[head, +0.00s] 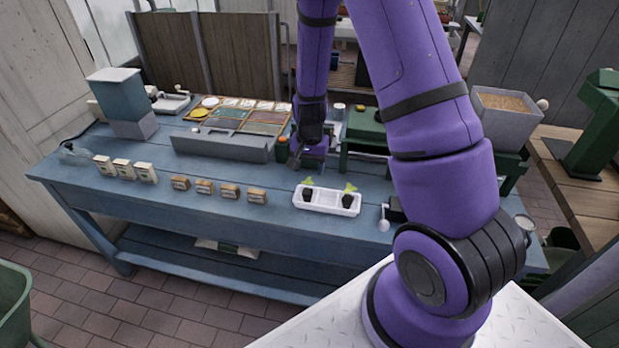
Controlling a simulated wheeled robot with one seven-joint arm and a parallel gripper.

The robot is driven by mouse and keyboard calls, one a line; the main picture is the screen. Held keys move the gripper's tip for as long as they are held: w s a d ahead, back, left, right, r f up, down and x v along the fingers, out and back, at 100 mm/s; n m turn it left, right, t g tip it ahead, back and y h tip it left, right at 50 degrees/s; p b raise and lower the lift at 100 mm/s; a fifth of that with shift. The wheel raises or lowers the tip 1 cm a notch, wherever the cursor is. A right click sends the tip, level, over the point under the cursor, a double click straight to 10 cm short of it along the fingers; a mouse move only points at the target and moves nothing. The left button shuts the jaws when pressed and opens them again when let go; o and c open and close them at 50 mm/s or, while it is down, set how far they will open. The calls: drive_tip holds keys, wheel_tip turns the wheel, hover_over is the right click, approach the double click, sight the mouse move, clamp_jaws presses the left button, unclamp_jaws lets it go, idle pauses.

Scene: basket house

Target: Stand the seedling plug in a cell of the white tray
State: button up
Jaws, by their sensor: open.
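The white tray (327,209) stands near the front edge of the blue table. Two dark plugs with green leaves show at it, a left seedling plug (308,195) and a right seedling plug (348,199). Both look upright and inside the tray, in its left and right parts, with a pale bare stretch between them. My gripper (308,162) is behind the tray, apart from both plugs, above the table. It is open and no object shows between its fingers, though they are small and dark here.
The blue table (150,209) carries several small boxes (203,187) left of the tray and a grey long bin (222,147) behind them. A green stand (365,130) is behind right. A white spoon-like item (384,222) lies right of the tray.

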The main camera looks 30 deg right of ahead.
drive_tip(key=s+a+r+n+t, duration=0.1)
drive_tip(key=s+a+r+n, duration=0.15)
drive_tip(key=r, duration=0.95)
drive_tip(key=s+a+r+n+t, duration=0.15)
drive_tip(key=s+r, duration=0.25)
drive_tip(key=r, duration=0.8)
drive_tip(key=s+a+r+n+t, duration=0.1)
drive_tip(key=s+r+n, duration=0.1)
drive_tip(key=s+r, duration=0.4)
drive_tip(key=s+a+r+n+t, duration=0.1)
drive_tip(key=s+r+n, duration=0.2)
drive_tip(key=s, duration=0.9)
wheel_tip(320, 180, up, 4)
drive_tip(key=shift+a+f+t, duration=0.1)
drive_tip(key=shift+a+t, duration=0.25)
drive_tip(key=shift+a, duration=0.05)
